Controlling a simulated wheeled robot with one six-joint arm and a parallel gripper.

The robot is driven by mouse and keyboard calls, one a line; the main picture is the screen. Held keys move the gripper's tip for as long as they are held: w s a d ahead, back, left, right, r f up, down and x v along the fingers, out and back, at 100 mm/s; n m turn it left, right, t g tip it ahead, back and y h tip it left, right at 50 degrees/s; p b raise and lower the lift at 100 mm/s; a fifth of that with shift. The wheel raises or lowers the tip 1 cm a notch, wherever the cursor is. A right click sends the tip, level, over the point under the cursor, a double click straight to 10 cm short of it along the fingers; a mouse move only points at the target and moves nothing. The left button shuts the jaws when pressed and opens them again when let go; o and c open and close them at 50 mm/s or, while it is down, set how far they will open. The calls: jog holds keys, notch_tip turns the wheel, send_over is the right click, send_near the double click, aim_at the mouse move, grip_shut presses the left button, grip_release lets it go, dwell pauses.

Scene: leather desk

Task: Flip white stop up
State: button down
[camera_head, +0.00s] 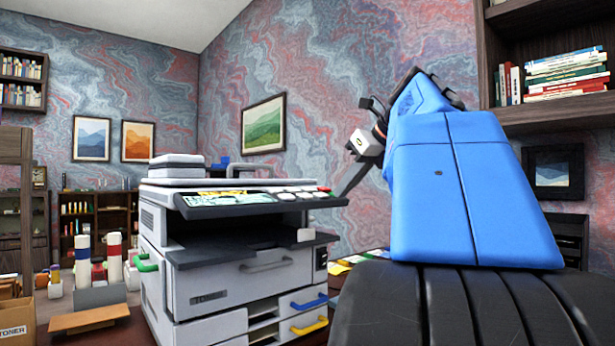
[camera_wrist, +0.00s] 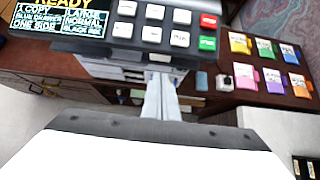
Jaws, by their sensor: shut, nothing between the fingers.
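The printer-copier (camera_head: 215,275) stands on the desk, with a dark output tray (camera_head: 225,252) below its control panel (camera_head: 250,200). A small whitish tab (camera_head: 305,235), apparently the white stop, sits at the tray's right front end; whether it is up or folded down is unclear. My gripper (camera_head: 344,192) is above and right of the tab, by the panel's right end. In the wrist view my gripper (camera_wrist: 160,80) is shut and empty, its fingers pointing at the machine below the buttons. A small pale piece (camera_wrist: 160,57) shows just beyond the fingertips; I cannot tell whether it is the stop.
The overhanging control panel, also in the wrist view (camera_wrist: 120,45), is close above the tray. Grey, blue and yellow drawer handles (camera_head: 309,301) jut from the front. Colored cartridges or packs (camera_wrist: 270,65) lie to the right. White-capped tubes (camera_head: 82,262) stand left.

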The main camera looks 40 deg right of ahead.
jog(key=shift+v, duration=1.9)
jog(key=a+f+n+g, duration=0.2)
jog(key=a+f+n, duration=0.55)
jog(key=f, duration=0.45)
jog(key=a+f+n+g, duration=0.1)
jog(key=a+f+n, duration=0.7)
jog(key=f, duration=0.4)
jog(key=s+a+f+n, duration=0.2)
jog(key=s+f+n, duration=0.1)
jog(key=f+n, duration=0.3)
jog(key=s+a+f+n+g, duration=0.1)
jog(key=s+a+f+n, duration=0.2)
jog(key=f+n, duration=0.4)
jog(key=s+a+f+n, duration=0.2)
jog(key=f+n, duration=0.5)
jog(key=f, duration=0.6)
jog(key=shift+s+a+g, duration=0.4)
jog(key=shift+s, duration=0.4)
